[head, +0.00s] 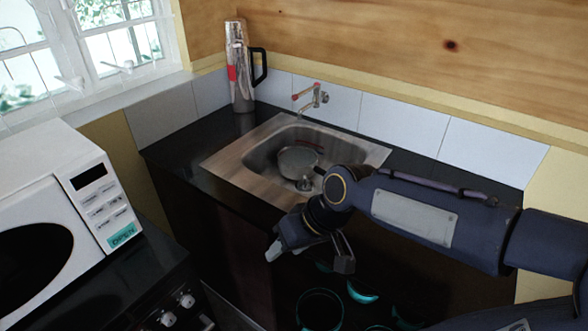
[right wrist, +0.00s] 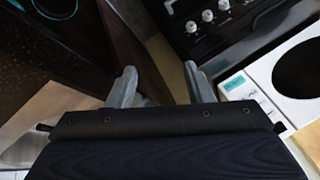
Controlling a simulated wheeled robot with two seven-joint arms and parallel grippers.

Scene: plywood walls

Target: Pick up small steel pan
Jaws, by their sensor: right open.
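The small steel pan (head: 298,160) sits inside the steel sink (head: 240,172) in the dark counter. Its right side is partly hidden behind my right arm. My right gripper (head: 308,258) is in front of the counter, lower than the sink and apart from the pan. It is open and empty. The right wrist view shows its two fingers (right wrist: 160,85) spread, pointing at the gap between the dark cabinet and the stove; the pan is not in that view. My left gripper is not in view.
A tap (head: 318,97) stands behind the sink, and a tall steel flask (head: 240,70) with a black handle stands at the counter's back left. A white microwave (head: 60,200) is at the left, above stove knobs (head: 178,308). The counter left of the sink is clear.

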